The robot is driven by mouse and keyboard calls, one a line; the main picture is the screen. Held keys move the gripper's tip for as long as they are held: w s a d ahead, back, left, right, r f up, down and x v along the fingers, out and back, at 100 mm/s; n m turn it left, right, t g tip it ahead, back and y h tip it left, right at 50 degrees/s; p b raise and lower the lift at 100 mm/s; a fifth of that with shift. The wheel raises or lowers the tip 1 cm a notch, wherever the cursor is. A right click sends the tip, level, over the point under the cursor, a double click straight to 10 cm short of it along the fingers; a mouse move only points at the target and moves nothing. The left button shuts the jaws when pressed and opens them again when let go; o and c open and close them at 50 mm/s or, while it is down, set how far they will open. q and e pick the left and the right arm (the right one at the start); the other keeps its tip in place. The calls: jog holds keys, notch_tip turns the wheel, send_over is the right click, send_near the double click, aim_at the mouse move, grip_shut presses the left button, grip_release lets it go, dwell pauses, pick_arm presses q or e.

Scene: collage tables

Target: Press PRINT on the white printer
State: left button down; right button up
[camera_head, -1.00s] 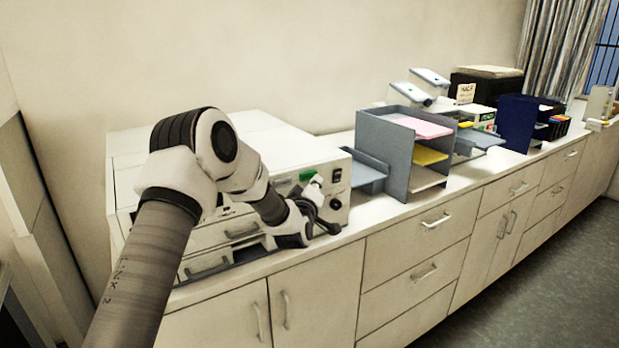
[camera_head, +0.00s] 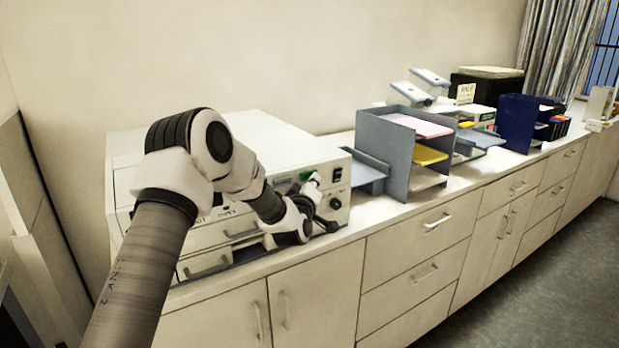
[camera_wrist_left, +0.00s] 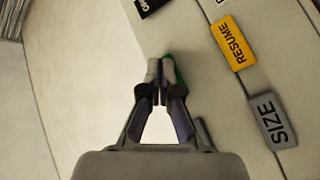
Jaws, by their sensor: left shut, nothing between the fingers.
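The white printer (camera_head: 268,135) stands on the counter at the left in the head view, with its control panel facing the room. My left gripper (camera_head: 316,180) is shut and empty at the upper part of that panel, next to a green patch (camera_head: 306,175). In the left wrist view the closed fingertips (camera_wrist_left: 160,72) cover most of a green button (camera_wrist_left: 171,71); its label is hidden, and I cannot tell whether they touch it. A yellow RESUME button (camera_wrist_left: 232,43) and a grey SIZE button (camera_wrist_left: 271,121) lie to the right. My right gripper is out of view.
A black switch (camera_head: 338,174) and a dark knob (camera_head: 336,203) sit right of the gripper on the panel. A grey paper tray rack (camera_head: 384,157) stands right of the printer. Beyond it is a dark blue organizer (camera_head: 514,122). White cabinets run below the counter.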

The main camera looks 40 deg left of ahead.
pick_arm(q)
jog(key=shift+w+a, duration=0.15)
jog(key=shift+a, duration=0.25)
dwell(0.5)
jog(key=shift+s+d+b, duration=0.35)
jog(key=shift+d+b, duration=0.15)
jog(key=shift+d, duration=0.35)
jog(key=d, duration=0.1)
jog(key=s+d+b, duration=0.1)
jog(key=d, duration=0.1)
jog(key=s+d, duration=0.1)
jog(key=shift+d, duration=0.25)
dwell(0.8)
